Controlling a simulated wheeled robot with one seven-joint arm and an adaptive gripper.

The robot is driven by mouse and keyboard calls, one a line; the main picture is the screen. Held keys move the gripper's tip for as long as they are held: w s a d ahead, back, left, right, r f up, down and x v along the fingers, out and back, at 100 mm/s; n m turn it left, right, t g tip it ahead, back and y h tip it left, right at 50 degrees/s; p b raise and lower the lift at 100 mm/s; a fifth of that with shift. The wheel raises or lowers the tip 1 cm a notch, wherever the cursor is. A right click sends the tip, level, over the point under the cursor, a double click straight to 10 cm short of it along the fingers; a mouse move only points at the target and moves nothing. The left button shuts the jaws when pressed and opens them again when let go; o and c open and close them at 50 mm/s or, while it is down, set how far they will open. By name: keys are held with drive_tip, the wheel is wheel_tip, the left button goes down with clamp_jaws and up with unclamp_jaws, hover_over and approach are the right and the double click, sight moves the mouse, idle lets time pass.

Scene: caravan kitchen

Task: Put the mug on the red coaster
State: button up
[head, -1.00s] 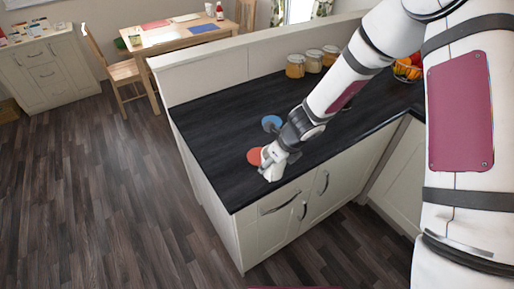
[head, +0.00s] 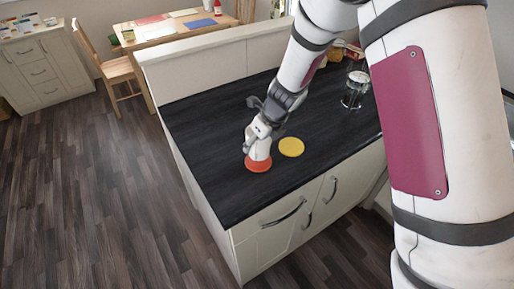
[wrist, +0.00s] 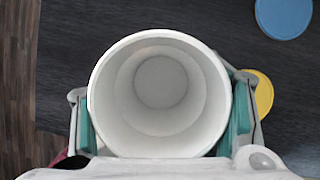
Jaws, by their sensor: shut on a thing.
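The white mug (head: 260,151) is upright at the red coaster (head: 256,166), whose rim shows around the mug's base. I cannot tell whether the base touches the coaster or hovers just above it. My gripper (head: 259,140) points down and is shut on the mug.
A yellow coaster (head: 291,147) lies close to the right on the dark worktop (head: 215,140). A blue coaster (wrist: 285,16) shows in the wrist view. A glass and metal pot (head: 355,89) stands farther right. The worktop's left part is clear.

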sight(257, 148)
drive_tip(key=f+b, duration=0.2)
drive_tip(key=f, duration=0.1)
drive_tip(key=shift+w, duration=0.4)
drive_tip(key=shift+s+f+b, duration=0.1)
drive_tip(key=shift+f+b, duration=0.25)
drive_tip(key=shift+b, duration=0.3)
drive_tip(key=shift+s+r, duration=0.1)
drive_tip(key=o, duration=1.8)
drive_tip(key=p+v, duration=0.2)
drive_tip(key=v, duration=1)
